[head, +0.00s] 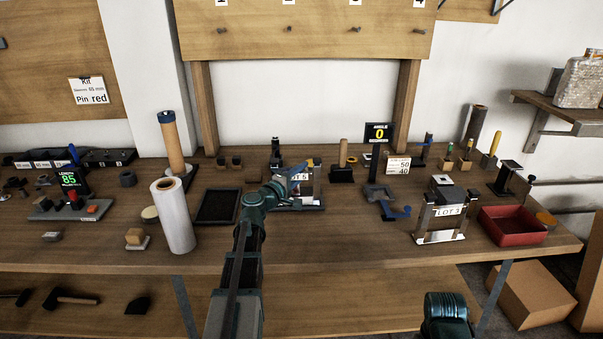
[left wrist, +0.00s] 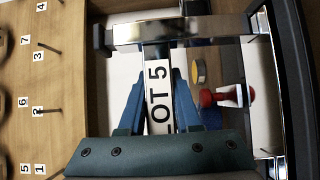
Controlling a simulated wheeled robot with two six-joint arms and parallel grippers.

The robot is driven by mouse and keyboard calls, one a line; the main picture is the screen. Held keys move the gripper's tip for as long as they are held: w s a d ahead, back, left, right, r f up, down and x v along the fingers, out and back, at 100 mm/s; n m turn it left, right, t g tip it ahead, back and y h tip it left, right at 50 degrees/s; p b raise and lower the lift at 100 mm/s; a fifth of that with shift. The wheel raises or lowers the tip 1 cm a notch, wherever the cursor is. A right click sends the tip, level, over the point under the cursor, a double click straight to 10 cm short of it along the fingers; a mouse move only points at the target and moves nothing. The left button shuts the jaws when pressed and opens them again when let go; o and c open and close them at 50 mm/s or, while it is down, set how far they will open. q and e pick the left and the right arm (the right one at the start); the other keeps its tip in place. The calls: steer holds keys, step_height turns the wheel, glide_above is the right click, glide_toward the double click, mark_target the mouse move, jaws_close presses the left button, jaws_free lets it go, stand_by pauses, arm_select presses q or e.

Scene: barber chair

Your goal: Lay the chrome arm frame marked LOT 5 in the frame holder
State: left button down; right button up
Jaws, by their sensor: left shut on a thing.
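My left gripper (head: 285,187) is shut on the chrome arm frame marked LOT 5 (head: 306,176) near the middle of the bench. In the left wrist view its blue fingers (left wrist: 158,100) are on either side of the LOT 5 plate (left wrist: 158,75), and the frame's chrome bar (left wrist: 205,30) shows beyond. A dark flat base (head: 312,207) shows under the frame; I cannot tell whether they touch or whether this is the frame holder. Another chrome frame, marked LOT 3 (head: 447,211), stands upright on the right.
A white roll (head: 174,215) and a dark tray (head: 217,206) stand left of the gripper. A blue-handled device with a screen reading 0 (head: 379,133) stands to the right. A red bin (head: 513,226) is at the right edge. The bench front is mostly clear.

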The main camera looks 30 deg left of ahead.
arm_select(q)
steer(key=c, duration=0.5)
jaws_free()
steer(key=s, duration=0.4)
steer(key=s+a, duration=0.1)
steer(key=s, duration=0.8)
steer(key=shift+s+a, duration=0.15)
steer(key=shift+s, duration=0.25)
